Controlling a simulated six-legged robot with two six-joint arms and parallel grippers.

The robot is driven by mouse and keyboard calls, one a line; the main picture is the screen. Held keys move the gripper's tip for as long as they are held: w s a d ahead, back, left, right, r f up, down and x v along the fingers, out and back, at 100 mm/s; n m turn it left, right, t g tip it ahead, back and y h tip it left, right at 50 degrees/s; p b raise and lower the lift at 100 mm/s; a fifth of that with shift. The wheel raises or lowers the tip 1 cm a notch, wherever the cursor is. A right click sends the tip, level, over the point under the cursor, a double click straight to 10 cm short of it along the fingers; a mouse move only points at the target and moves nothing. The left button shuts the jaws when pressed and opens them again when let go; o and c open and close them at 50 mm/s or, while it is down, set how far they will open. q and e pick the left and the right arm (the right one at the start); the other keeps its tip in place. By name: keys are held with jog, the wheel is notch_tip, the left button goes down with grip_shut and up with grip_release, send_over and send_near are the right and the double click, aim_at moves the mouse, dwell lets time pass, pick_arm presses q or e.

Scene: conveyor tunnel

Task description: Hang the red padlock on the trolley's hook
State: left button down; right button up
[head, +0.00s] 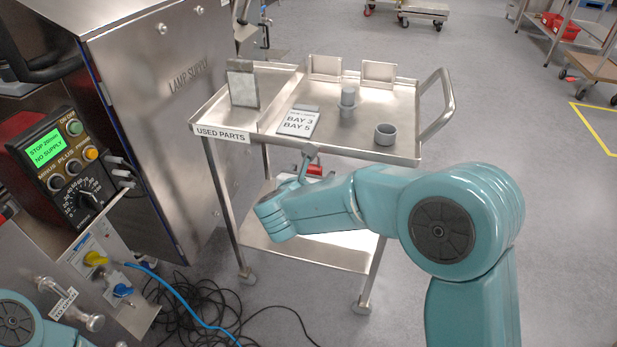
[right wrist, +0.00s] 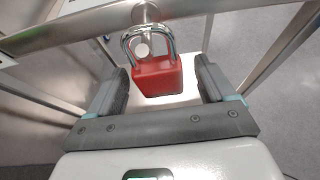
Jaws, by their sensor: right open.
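The red padlock (right wrist: 158,76) hangs upright below the trolley's edge in the right wrist view. Its silver shackle appears to loop around the hook (right wrist: 143,48), whose round end shows inside the shackle. In the head view only a small red part of the padlock (head: 315,170) shows, under the trolley's (head: 385,154) front edge. My right gripper (right wrist: 162,80) is open, with one finger on each side of the padlock body and gaps visible. In the head view my right arm hides most of that gripper. My left gripper is out of view.
A steel cabinet (head: 165,120) stands close on the left. Black cables (head: 205,310) lie on the floor.

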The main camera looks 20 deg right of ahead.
jog(key=p+v, duration=0.1)
jog(key=v, duration=1.5)
jog(key=shift+p, duration=0.35)
jog(key=shift+s+r, duration=0.1)
jog(key=shift+r, duration=0.05)
